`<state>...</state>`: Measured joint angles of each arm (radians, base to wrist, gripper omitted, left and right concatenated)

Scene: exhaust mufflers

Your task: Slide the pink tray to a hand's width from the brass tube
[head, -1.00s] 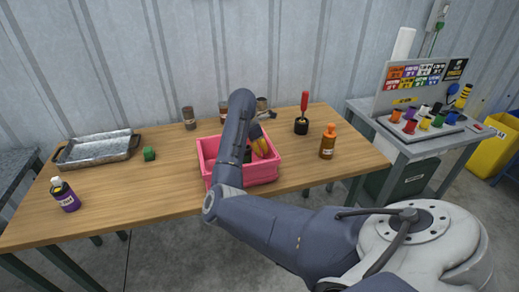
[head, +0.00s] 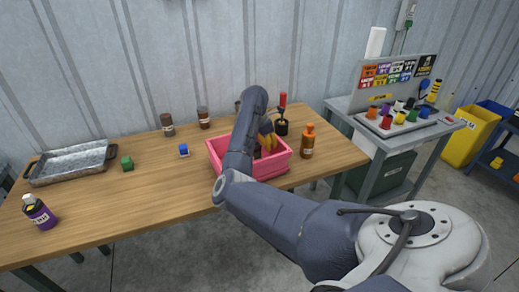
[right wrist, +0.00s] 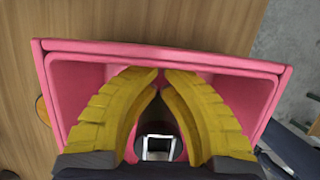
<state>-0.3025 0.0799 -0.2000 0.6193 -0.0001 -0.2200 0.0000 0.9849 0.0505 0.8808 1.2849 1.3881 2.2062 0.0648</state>
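I cannot pick out the brass tube with certainty; my arm covers part of the table's back. My left gripper is not in view.
A red-handled tool in a black holder (head: 282,127) stands behind the tray's right end.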

